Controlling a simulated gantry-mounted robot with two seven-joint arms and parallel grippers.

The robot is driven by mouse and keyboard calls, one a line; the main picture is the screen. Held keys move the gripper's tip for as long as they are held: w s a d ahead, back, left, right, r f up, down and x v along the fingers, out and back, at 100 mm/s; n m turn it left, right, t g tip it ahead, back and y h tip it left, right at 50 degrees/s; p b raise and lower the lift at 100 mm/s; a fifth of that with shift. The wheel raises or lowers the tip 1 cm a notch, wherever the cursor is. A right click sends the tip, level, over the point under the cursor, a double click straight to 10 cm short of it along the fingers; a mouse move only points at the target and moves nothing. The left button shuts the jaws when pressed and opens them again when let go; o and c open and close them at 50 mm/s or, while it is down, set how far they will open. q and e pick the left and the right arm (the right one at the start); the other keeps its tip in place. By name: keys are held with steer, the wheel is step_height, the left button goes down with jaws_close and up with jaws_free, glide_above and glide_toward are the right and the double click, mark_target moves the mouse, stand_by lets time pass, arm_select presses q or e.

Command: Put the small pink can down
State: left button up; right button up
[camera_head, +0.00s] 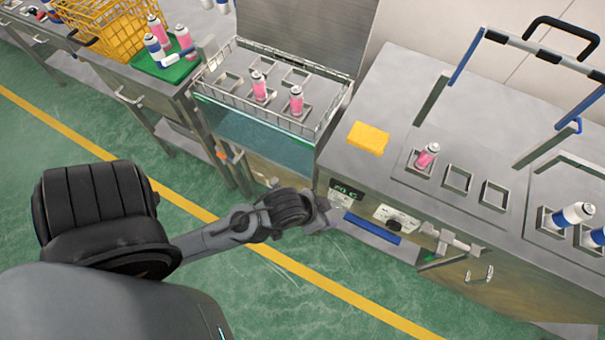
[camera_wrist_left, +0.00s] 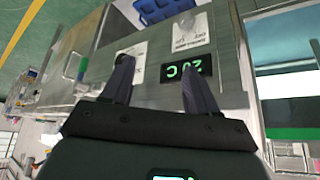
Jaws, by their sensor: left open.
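A small pink can (camera_head: 427,155) stands, leaning slightly, in the left one of three square holders on the steel counter. Two more pink cans, one (camera_head: 259,87) further back and one (camera_head: 296,100) nearer, stand in holders inside the wire basket. More pink cans (camera_head: 157,25) are on the green tray. My left gripper (camera_head: 322,214) is in front of the counter's control panel, below and left of the can on the counter. In the left wrist view its two fingers (camera_wrist_left: 156,66) are apart with nothing between them. My right gripper is out of view.
A yellow block (camera_head: 369,138) lies on the counter. The two holders right of the can are empty. Blue-and-white cans (camera_head: 573,215) stand at the far right beneath a blue-and-steel handle frame. A yellow crate (camera_head: 112,25) is at the back left. The green floor is clear.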

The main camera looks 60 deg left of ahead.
arm_select(q)
steer(key=s+g, duration=0.2)
steer(key=s, duration=0.4)
steer(key=shift+a+f+g, duration=0.35)
steer(key=shift+a+g, duration=0.05)
steer(key=shift+r, duration=0.15)
step_height(320, 180, up, 35)
steer(key=p, duration=3.5)
